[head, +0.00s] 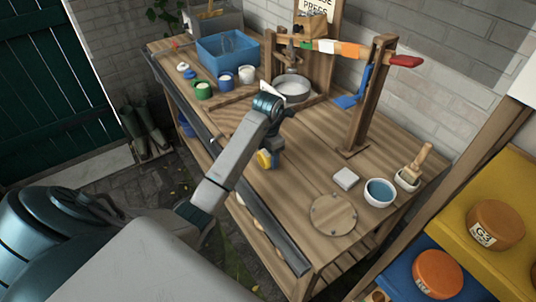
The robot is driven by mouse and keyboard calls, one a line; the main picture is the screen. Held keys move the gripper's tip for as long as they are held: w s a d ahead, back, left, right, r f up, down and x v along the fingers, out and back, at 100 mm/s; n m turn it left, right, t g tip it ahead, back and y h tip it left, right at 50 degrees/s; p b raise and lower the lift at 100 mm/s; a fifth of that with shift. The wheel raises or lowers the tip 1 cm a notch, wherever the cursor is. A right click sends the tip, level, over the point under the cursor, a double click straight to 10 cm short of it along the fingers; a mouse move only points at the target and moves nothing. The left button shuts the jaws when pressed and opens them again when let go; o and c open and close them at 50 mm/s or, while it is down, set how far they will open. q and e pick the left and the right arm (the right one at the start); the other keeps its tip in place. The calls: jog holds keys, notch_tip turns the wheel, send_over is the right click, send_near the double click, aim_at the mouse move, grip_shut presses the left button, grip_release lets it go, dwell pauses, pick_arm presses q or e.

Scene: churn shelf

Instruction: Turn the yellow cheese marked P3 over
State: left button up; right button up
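My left arm comes in from the lower left and its wrist bends down over the front of the wooden bench. A small yellow cheese (264,159) shows at the lower end of my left gripper (270,151), with a blue part beside it. It looks tilted on edge, with the gripper shut on it. The fingers are mostly hidden, and I cannot read a P3 mark. I cannot tell whether the cheese touches the bench. My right gripper is not in view.
The bench (305,170) has clear wood right of the gripper. A round board (333,215), white block (345,178) and blue bowl (379,193) stand at its right end. A wooden press post (368,100) and metal pan (293,88) stand behind. A blue bin (228,54) is back left.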

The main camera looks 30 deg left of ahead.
pick_arm(q)
jog(key=o, duration=0.4)
